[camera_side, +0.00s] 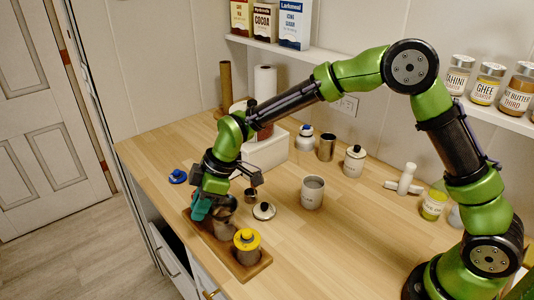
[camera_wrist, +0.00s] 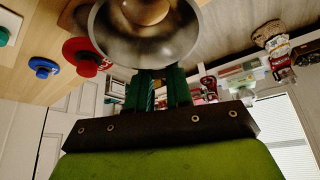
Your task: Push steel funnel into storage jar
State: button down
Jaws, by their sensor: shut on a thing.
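The steel funnel (camera_wrist: 115,45) fills the top of the wrist view as a wide shiny bowl, with a round brownish opening in it. My gripper (camera_wrist: 160,82) is shut on its near edge with green fingers. In the side view my gripper (camera_side: 203,207) is low over the left part of the wooden tray, and the funnel (camera_side: 224,205) shows beside the teal fingers. A storage jar (camera_side: 225,230) stands on the tray under the funnel. The funnel's lower end is hidden, so I cannot tell how far it sits in the jar.
A yellow-lidded jar (camera_side: 247,242) stands close by on the wooden tray (camera_side: 257,270). A loose lid with a black knob (camera_side: 264,211), a grey mug (camera_side: 312,193) and a blue lid (camera_side: 178,177) lie around. The counter's right front is clear.

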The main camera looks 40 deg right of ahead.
jog(key=shift+f, duration=0.4)
jog(key=shift+c, duration=2.3)
grip_release()
jog(key=shift+r, duration=0.15)
jog(key=shift+r, duration=3.4)
